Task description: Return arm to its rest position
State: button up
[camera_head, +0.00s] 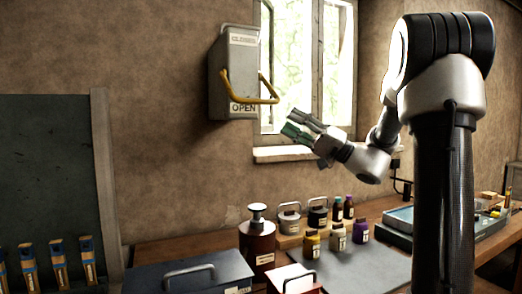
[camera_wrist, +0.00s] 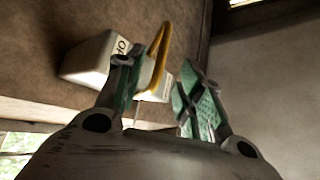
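My arm rises at the right of the head view and bends left. My gripper (camera_head: 297,125) is in front of the window, just right of and below the yellow lever of the grey wall box. In the wrist view my gripper (camera_wrist: 157,95) has its two green-padded fingers spread apart with nothing between them. The grey box (camera_head: 234,75) hangs on the wall, labelled CLOSED at the top and OPEN at the bottom. Its yellow lever (camera_head: 262,101) points down toward the OPEN label. In the wrist view the yellow lever (camera_wrist: 158,62) shows behind the fingers, seemingly apart from them.
Below, a workbench holds a brown pump bottle (camera_head: 257,243), several small jars, a dark blue case (camera_head: 190,275) and a grey mat (camera_head: 372,268). A grey-blue tray (camera_head: 398,217) lies behind my arm. A dark board (camera_head: 45,170) stands at left. The window sill (camera_head: 285,154) is below my gripper.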

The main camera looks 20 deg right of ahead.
jog(key=s+a+f+m+g+h, duration=0.1)
jog(key=s+f+m+g+h, duration=0.25)
jog(key=f, duration=0.65)
jog(key=s+a+f+m+g+h, duration=0.15)
jog(key=s+f+m+h, duration=0.3)
jog(key=f, duration=0.65)
jog(key=s+d+f+n+g+h, duration=0.1)
jog(key=s+d+f+g+h, duration=0.2)
jog(key=s, duration=0.4)
jog(key=s+d+f+n+g+h, duration=0.1)
jog(key=s+d+f+g+h, duration=0.2)
jog(key=s+h, duration=0.35)
jog(key=s+r+n+t+h, duration=0.1)
jog(key=s+d+r+n+t+h, duration=0.1)
jog(key=s+n, duration=0.1)
jog(key=s+r+n+t+h, duration=0.1)
jog(key=n, duration=0.1)
jog(key=shift+s+d+t, duration=0.15)
jog(key=shift+d+t, duration=0.2)
jog(key=shift+t, duration=0.05)
